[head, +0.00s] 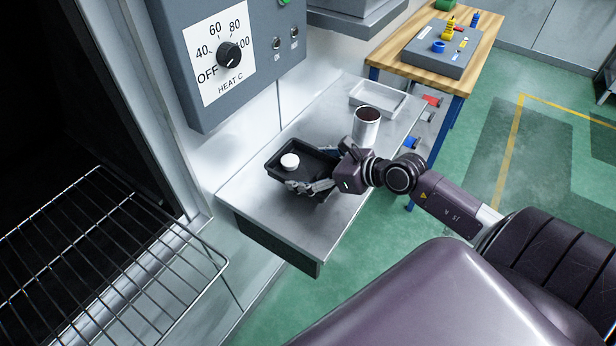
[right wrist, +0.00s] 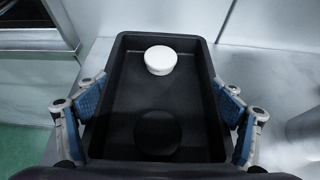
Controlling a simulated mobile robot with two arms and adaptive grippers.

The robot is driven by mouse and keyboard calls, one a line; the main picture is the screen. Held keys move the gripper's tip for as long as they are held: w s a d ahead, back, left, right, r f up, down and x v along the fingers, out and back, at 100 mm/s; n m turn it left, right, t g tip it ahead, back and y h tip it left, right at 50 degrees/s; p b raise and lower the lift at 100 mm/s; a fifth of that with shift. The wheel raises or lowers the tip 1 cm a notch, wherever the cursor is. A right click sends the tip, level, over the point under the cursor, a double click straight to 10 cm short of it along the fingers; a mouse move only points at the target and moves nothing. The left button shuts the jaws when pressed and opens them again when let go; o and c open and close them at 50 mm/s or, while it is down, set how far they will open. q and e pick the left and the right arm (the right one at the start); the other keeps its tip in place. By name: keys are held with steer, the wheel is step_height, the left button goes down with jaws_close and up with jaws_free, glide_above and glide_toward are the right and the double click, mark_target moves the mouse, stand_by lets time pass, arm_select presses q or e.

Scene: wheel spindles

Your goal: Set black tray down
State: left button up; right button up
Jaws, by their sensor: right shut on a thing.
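The black tray (head: 281,154) is at the metal shelf beside the heater cabinet in the head view. It holds a round white object (head: 290,161) near its far end. My right gripper (head: 318,186) is shut on the tray, with a blue-padded finger on each long side in the right wrist view (right wrist: 160,108). The tray (right wrist: 213,135) looks roughly level there, and the white object (right wrist: 160,60) sits inside it. I cannot tell whether the tray touches the shelf. My left gripper is not in view.
The metal shelf (head: 330,228) has bare room in front of the tray. A metal cup (head: 366,130) and a pale empty tray (head: 378,97) stand toward its far end. A wire rack (head: 95,255) juts from the dark oven at left. A wooden table (head: 405,64) stands beyond.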

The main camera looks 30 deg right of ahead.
mark_target(309, 180)
steer(key=shift+f, duration=2.2)
steer(key=shift+f, duration=0.2)
steer(key=o, duration=1.1)
steer(key=shift+r, duration=0.1)
steer(key=shift+r, duration=0.25)
steer(key=shift+s+d+f, duration=0.1)
steer(key=shift+s, duration=0.2)
steer(key=b+v, duration=0.2)
steer(key=v, duration=0.8)
steer(key=shift+s, duration=0.15)
steer(key=shift+s+d+r, duration=0.25)
steer(key=shift+s+r, duration=0.15)
steer(key=shift+s, duration=0.1)
